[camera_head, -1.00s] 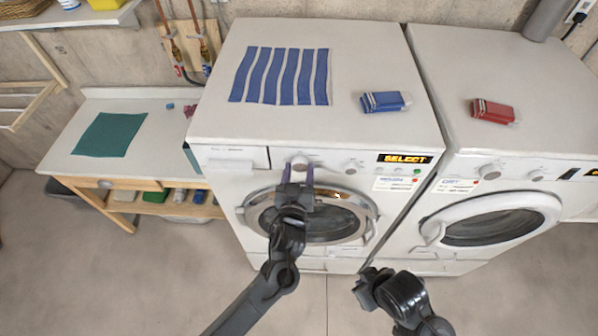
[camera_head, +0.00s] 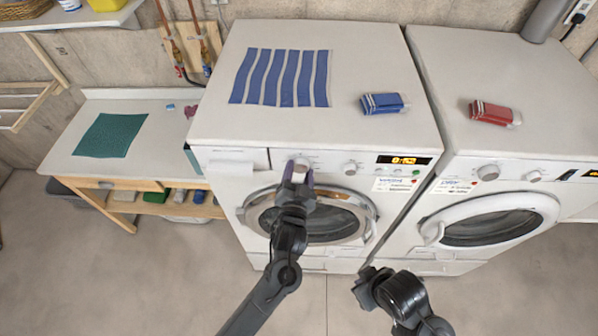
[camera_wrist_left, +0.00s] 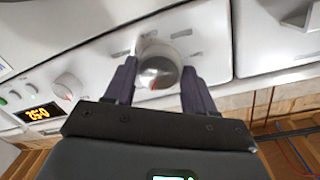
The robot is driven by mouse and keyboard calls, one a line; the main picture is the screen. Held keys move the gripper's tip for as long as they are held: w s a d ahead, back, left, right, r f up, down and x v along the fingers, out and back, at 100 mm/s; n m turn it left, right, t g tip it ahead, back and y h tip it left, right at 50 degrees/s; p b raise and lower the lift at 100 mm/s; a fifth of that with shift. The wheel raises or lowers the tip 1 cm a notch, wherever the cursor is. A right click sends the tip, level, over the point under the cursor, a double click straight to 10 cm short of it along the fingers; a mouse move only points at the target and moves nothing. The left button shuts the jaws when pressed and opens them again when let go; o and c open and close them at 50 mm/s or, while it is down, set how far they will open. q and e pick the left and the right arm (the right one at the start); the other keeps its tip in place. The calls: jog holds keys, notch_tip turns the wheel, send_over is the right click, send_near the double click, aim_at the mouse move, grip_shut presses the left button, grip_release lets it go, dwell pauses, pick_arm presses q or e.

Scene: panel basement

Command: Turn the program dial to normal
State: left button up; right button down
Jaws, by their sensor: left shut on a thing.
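The program dial (camera_head: 300,163) is the large round knob left of centre on the front panel of the left washing machine (camera_head: 390,135). My left gripper (camera_head: 298,175) is at the dial from the front, with its purple fingers shut on it. In the left wrist view the dial (camera_wrist_left: 159,66) shows as a shiny round knob between the two fingertips (camera_wrist_left: 160,80). The machine's display (camera_head: 403,160) is lit with orange digits that look like a time. My right gripper (camera_head: 370,288) hangs low in front of the machines; its jaws are not clear.
A smaller knob (camera_head: 350,168) sits right of the dial. The round door (camera_head: 255,214) is below it. On top lie a blue-striped cloth (camera_head: 280,77) and a blue bundle (camera_head: 384,104). A second machine (camera_head: 510,60) stands at the right. The floor in front is clear.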

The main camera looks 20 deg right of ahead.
pick_arm(q)
jog(key=shift+m, duration=0.3)
jog(key=o, duration=1)
jog(key=shift+o, duration=0.2)
jog(key=shift+s+a, duration=0.3)
jog(key=shift+s, duration=0.2)
jog(key=b+v, duration=0.2)
jog(key=v, duration=0.7)
jog(key=shift+s+a, duration=0.2)
jog(key=shift+s, duration=0.1)
jog(key=shift+r, duration=0.1)
